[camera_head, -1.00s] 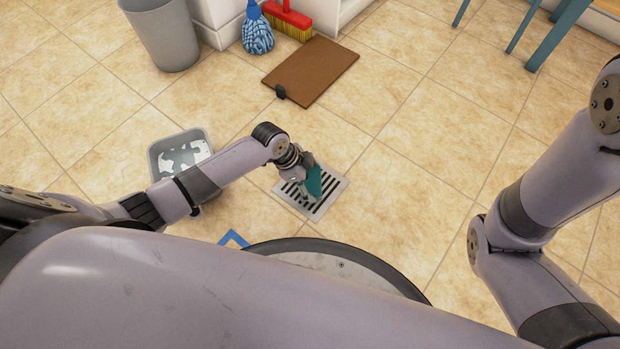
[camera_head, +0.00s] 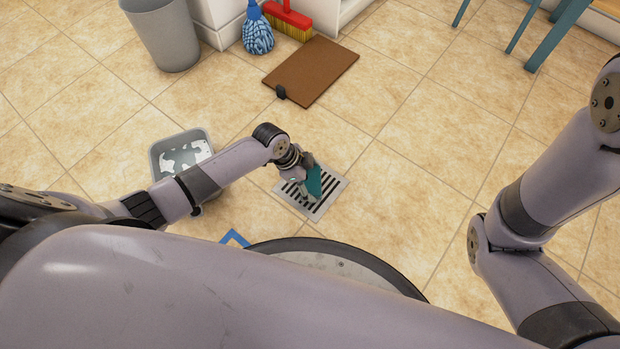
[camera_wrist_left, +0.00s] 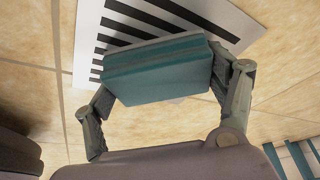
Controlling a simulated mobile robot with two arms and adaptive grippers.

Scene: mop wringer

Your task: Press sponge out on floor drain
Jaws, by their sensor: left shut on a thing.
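The teal sponge (camera_head: 314,182) is over the slotted floor drain (camera_head: 328,202), a pale square plate with dark slots. My left gripper (camera_head: 303,187) is shut on the sponge above the drain. In the left wrist view the sponge (camera_wrist_left: 157,72) is held between both fingers (camera_wrist_left: 160,85), with the drain plate (camera_wrist_left: 100,25) behind it. I cannot tell whether the sponge touches the drain. My right arm shows at the right, but its gripper is out of view.
A grey bucket (camera_head: 155,160) with white patches inside stands left of the drain. A brown board (camera_head: 318,72), a blue mop head (camera_head: 257,34), a red broom (camera_head: 288,18) and a grey bin (camera_head: 163,38) are farther back. Tiled floor right of the drain is clear.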

